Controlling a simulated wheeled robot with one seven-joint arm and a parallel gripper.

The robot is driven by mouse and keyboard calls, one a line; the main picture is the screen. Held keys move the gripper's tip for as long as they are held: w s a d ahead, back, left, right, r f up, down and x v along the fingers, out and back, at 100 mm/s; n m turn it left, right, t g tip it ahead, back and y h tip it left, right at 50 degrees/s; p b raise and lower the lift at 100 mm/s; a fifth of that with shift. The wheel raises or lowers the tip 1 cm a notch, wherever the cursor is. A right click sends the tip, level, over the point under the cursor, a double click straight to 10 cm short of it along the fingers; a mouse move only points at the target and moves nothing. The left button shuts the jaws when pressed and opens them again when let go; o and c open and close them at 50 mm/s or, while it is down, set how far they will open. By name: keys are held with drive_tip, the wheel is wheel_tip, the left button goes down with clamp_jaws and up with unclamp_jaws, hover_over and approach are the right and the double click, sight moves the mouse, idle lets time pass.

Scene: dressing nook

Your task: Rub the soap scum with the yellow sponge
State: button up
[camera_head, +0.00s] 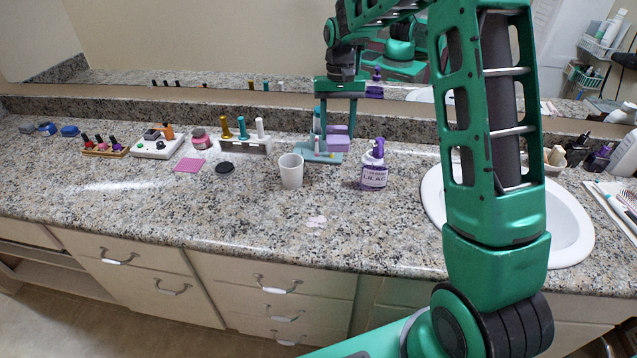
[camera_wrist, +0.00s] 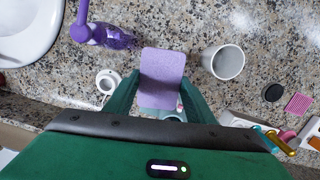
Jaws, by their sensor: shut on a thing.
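My gripper (camera_head: 337,128) is shut on a purple sponge-like block (camera_head: 338,143) at the back of the counter, over a small teal tray (camera_head: 316,157). In the wrist view the block (camera_wrist: 162,78) sits between both fingers. I see no yellow sponge; the held block is purple. A pale pinkish smear, seemingly the soap scum (camera_head: 316,221), lies on the granite counter near its front edge, in front of the white cup (camera_head: 291,172). My gripper is well behind it. I cannot tell whether the block touches the tray.
A purple lilac bottle (camera_head: 374,168) stands right of the tray, before the sink (camera_head: 573,225). A dark round disc (camera_head: 225,168), a pink square (camera_head: 189,165) and racks of small bottles (camera_head: 243,143) are on the left. The counter around the smear is clear.

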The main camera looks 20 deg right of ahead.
drive_tip(key=shift+d, duration=0.45)
